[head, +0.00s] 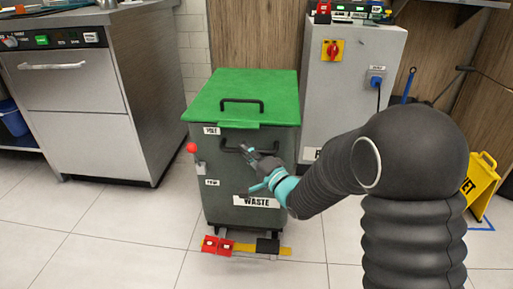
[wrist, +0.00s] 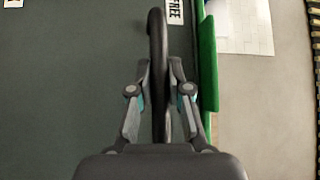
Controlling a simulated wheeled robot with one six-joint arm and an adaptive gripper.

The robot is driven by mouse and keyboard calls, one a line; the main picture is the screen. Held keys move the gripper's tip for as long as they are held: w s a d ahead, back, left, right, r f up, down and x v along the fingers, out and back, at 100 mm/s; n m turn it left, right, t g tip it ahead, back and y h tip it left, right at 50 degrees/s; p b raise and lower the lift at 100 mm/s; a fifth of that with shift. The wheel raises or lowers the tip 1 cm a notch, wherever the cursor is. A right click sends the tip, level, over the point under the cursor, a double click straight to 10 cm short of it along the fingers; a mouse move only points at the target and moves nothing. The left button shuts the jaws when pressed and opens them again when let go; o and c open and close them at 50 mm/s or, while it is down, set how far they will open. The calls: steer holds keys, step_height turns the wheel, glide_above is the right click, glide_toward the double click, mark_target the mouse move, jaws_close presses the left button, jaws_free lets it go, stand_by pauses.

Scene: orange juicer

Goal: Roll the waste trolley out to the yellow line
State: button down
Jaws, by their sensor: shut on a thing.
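The waste trolley (head: 228,165) is a dark grey-green bin with a bright green lid (head: 236,88) and a WASTE label, standing upright in the middle of the head view. The lid is down. My gripper (head: 254,160) is at the black front handle (head: 232,149), below the lid edge. In the wrist view my gripper (wrist: 158,85) has a finger on each side of the black handle bar (wrist: 157,45) and is shut on it. A short yellow strip (head: 286,250) shows low at the trolley's front; I cannot tell whether it is the floor line.
A steel machine (head: 95,100) stands left, a grey cabinet (head: 340,90) right, a yellow sign (head: 480,185) far right. Tiled floor in front is clear.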

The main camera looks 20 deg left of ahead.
steer(key=c, duration=1.1)
jaws_free()
steer(key=shift+d, duration=0.1)
steer(key=v, duration=1.1)
steer(key=shift+s+d, duration=0.25)
steer(key=shift+d, duration=0.05)
steer(key=shift+f, duration=0.1)
